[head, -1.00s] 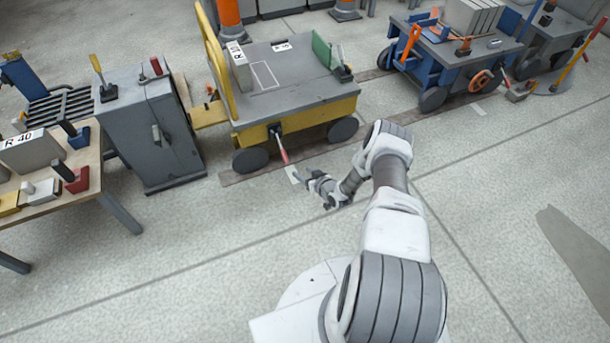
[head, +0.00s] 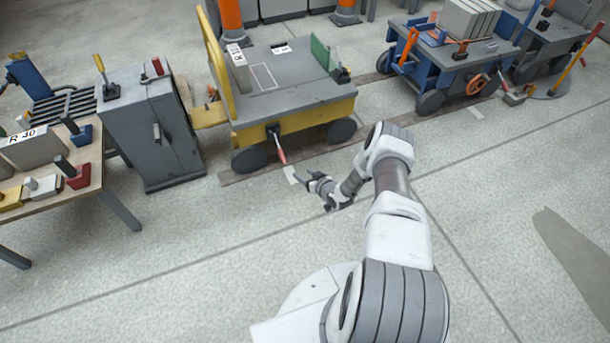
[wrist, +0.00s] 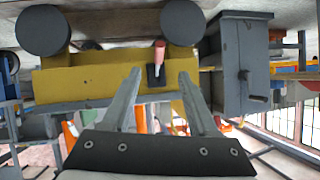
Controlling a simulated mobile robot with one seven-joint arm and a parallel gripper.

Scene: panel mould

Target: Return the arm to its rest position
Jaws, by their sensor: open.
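My gripper (wrist: 158,92) is open and empty in the wrist view, its two fingers spread apart. Beyond them are the yellow side of a cart (wrist: 105,82) and a red-tipped lever (wrist: 158,58) on it, seen upside down. In the head view my gripper (head: 303,179) is small, at the end of my outstretched arm, over the floor in front of the yellow cart (head: 300,118). The red-handled lever (head: 279,150) hangs from the cart's front, up and left of my gripper. The gripper looks apart from it.
A grey cabinet (head: 155,130) with levers stands left of the cart. A wooden table (head: 95,185) with blocks is at the far left. A blue cart (head: 450,65) stands at the back right. The floor (head: 480,220) on the right is clear.

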